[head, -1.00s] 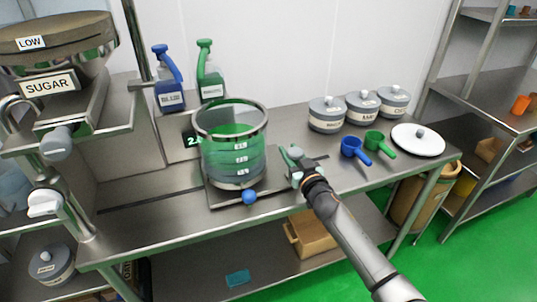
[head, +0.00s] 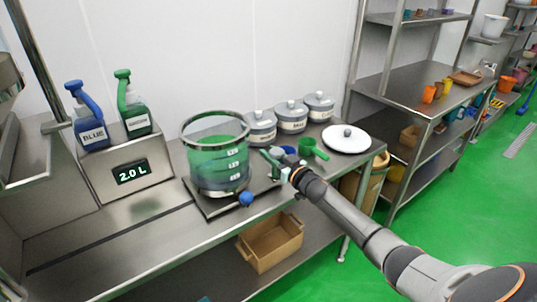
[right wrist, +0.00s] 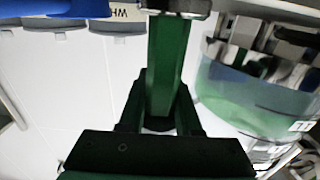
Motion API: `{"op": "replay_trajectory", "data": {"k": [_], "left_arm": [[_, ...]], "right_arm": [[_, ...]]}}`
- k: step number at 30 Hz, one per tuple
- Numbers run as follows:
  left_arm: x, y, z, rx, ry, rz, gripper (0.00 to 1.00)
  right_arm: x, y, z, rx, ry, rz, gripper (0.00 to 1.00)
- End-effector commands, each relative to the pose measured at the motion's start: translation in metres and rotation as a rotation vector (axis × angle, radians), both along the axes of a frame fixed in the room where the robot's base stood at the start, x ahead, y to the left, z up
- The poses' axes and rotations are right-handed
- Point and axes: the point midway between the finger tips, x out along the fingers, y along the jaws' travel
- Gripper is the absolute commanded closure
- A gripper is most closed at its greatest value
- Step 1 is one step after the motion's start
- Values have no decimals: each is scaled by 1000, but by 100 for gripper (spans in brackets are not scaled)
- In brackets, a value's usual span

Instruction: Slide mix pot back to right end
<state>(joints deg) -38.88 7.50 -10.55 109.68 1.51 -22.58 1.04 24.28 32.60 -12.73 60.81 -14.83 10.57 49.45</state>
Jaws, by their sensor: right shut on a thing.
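The mix pot (head: 215,160) is a clear round vessel with a metal rim, level marks and a green tint. It stands upright on a dark sliding base (head: 215,205) with a blue knob (head: 246,198), near the front of the steel bench. It also shows at the right of the right wrist view (right wrist: 250,95). My right gripper (head: 275,160) is at the pot's right side. In the right wrist view its dark fingers are shut on a green upright handle (right wrist: 168,65) beside the pot; where the handle joins is not clear. My left gripper is not in view.
Several lidded grey canisters (head: 292,120) stand behind and right of the pot. A blue scoop (head: 288,149), green scoop (head: 313,149) and white lid (head: 346,139) lie toward the bench's right end. A 2.0 L display (head: 130,172) is left; the bench before it is clear.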

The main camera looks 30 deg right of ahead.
Motion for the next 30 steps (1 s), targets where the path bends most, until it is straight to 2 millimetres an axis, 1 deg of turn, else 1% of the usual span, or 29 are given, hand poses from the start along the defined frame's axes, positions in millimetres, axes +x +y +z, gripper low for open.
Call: {"op": "replay_trajectory", "data": {"k": [1, 4, 5, 12, 19, 23, 26, 30], "left_arm": [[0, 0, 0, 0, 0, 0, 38], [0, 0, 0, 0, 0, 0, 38], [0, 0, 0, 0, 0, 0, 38], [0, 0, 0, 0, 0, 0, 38], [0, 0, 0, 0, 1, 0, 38], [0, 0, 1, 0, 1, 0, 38], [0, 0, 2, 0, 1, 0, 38], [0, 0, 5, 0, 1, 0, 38]], "right_arm": [[0, -6, 1, -4, 1, -11, 100], [0, -7, 2, -4, 1, -12, 100], [0, -7, 2, -4, 1, -13, 64], [0, -5, 1, -3, 1, -10, 38], [0, -4, 1, -2, 1, -7, 38], [-5, -3, 0, -2, 2, -6, 38], [-14, -4, 0, -2, 2, -6, 38], [-34, -5, 0, -3, 4, -6, 38]]}}
